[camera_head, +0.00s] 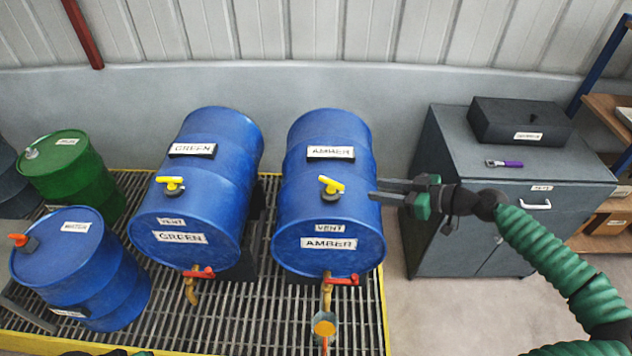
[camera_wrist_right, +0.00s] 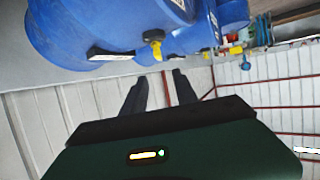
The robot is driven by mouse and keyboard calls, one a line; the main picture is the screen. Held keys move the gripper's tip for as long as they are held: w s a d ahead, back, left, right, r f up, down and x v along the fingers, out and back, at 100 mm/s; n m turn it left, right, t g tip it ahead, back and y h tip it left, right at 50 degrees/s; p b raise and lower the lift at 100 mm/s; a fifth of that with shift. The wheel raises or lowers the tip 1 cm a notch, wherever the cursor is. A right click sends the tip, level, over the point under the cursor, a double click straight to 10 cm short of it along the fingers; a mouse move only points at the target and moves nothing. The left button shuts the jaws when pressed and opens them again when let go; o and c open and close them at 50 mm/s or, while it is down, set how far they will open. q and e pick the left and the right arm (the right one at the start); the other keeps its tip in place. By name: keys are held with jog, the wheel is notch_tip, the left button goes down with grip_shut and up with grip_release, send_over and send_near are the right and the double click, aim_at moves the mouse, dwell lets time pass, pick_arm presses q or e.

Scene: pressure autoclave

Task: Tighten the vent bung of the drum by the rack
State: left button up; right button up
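The blue AMBER drum (camera_head: 300,205) lies on its side, the nearer of the two lying drums to the shelving at right. Its yellow-handled vent bung (camera_head: 331,186) sits on top, above a VENT label. My right gripper (camera_head: 374,189) is open and empty, just right of the drum, its fingers pointing left at the bung with a gap between. In the right wrist view its two fingers (camera_wrist_right: 158,76) are apart below a blue drum (camera_wrist_right: 75,30) with a yellow bung (camera_wrist_right: 154,38). My left gripper is not visible; only a dark and green sliver shows at the bottom edge.
A GREEN-labelled blue drum (camera_head: 222,150) with its own yellow bung (camera_head: 171,186) lies to the left. Red-handled taps (camera_head: 342,281) stick out in front. Grating (camera_head: 255,315) lies below. A grey cabinet (camera_head: 460,235) stands at right, with shelving (camera_head: 605,105) beyond.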

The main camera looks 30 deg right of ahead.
jog(key=p, duration=0.2)
send_near(332, 182)
jog(key=x, duration=0.3)
jog(key=shift+w+d+f, duration=0.1)
jog(key=shift+w, duration=0.2)
jog(key=x, duration=0.3)
jog(key=p+x, duration=0.1)
jog(key=x, duration=0.2)
jog(key=shift+w+a+f, duration=0.15)
jog(key=shift+a, duration=0.4)
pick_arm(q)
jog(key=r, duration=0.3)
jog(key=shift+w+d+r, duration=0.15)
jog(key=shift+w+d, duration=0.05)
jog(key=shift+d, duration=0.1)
pick_arm(e)
jog(key=shift+d+f, duration=0.1)
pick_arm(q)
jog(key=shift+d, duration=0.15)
pick_arm(e)
jog(key=shift+d, duration=0.1)
jog(key=shift+c, duration=0.3)
jog(key=shift+c, duration=1.1)
grip_shut()
